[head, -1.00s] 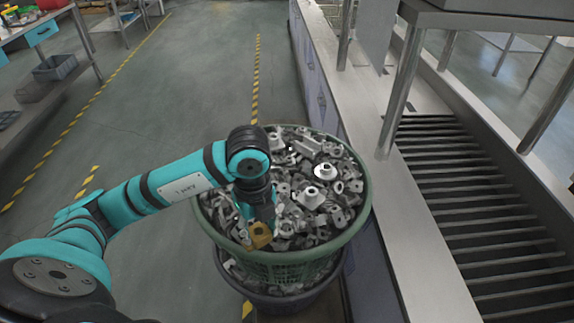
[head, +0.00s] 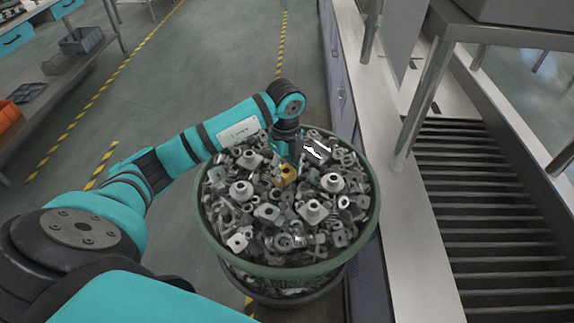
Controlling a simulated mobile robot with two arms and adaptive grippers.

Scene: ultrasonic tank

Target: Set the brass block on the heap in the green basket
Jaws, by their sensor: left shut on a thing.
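The brass block (head: 287,175) is a small gold-coloured piece at the upper middle of the heap in the head view. My left gripper (head: 287,160) points down over the heap and is shut on the brass block. The block is at the level of the heap's top; I cannot tell whether it touches the grey parts beneath. The green basket (head: 290,270) is round and heaped with grey metal parts (head: 265,212). The gripper's fingers are partly hidden by its own wrist. My right gripper is not in view.
A darker tub (head: 290,298) stands under the green basket. To the right runs a long metal bench edge (head: 415,240) with a slatted roller bed (head: 480,210). A shelf with a grey bin (head: 80,41) stands at the upper left. Open floor lies left of the basket.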

